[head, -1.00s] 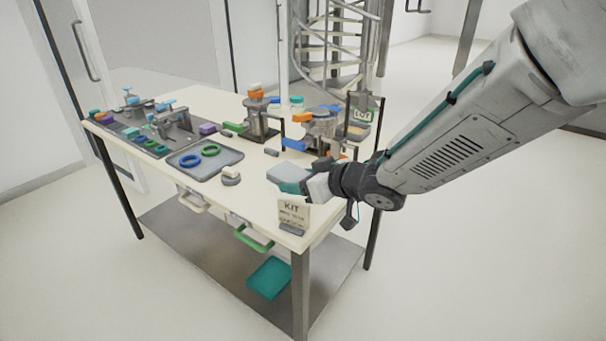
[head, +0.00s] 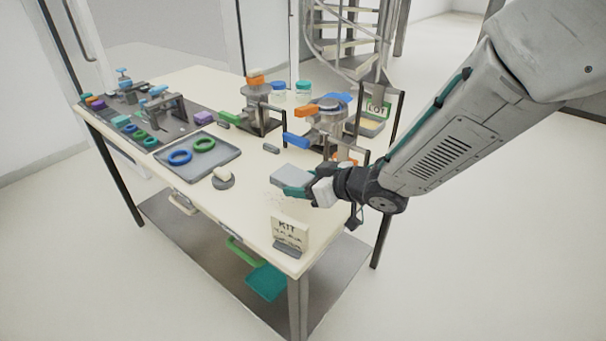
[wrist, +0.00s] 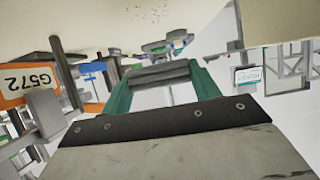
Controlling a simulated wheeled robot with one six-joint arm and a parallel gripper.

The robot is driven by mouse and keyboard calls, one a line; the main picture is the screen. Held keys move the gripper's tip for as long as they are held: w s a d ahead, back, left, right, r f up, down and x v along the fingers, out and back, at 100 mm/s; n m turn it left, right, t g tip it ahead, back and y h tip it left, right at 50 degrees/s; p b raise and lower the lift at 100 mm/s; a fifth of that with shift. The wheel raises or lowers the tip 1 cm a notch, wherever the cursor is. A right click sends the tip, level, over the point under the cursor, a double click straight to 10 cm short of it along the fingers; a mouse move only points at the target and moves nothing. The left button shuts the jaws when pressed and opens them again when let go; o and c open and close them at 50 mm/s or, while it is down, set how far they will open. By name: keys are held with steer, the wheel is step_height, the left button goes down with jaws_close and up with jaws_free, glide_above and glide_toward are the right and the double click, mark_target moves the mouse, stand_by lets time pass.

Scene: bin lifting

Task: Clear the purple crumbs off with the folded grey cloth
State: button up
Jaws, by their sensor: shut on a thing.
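My gripper (head: 290,189) has teal fingers and is shut on the folded grey cloth (head: 291,174), a pale grey slab held over the right end of the table. In the wrist view the cloth (wrist: 160,76) shows as a darker grey roll between the teal fingers (wrist: 162,92). The purple crumbs (wrist: 147,14) are tiny specks on the pale tabletop near the top of the wrist view. In the head view faint specks (head: 273,196) lie just left of the gripper. I cannot tell whether the cloth touches the table.
A KIT sign (head: 289,232) stands at the near corner. A round grey item with a cream top (head: 223,178) and a tray (head: 190,172) with blue and green rings lie left. A clamp-like device (head: 327,125) and the LOT stand (head: 376,109) are behind the gripper.

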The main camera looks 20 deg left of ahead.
steer(key=shift+w+d+f, duration=0.1)
steer(key=shift+w+f, duration=0.1)
steer(key=shift+f, duration=0.4)
steer(key=f, duration=0.3)
steer(key=shift+s+a+f, duration=0.15)
steer(key=shift+a+f, duration=0.05)
steer(key=shift+a, duration=0.15)
steer(key=shift+f, duration=0.85)
steer(key=shift+f, duration=0.95)
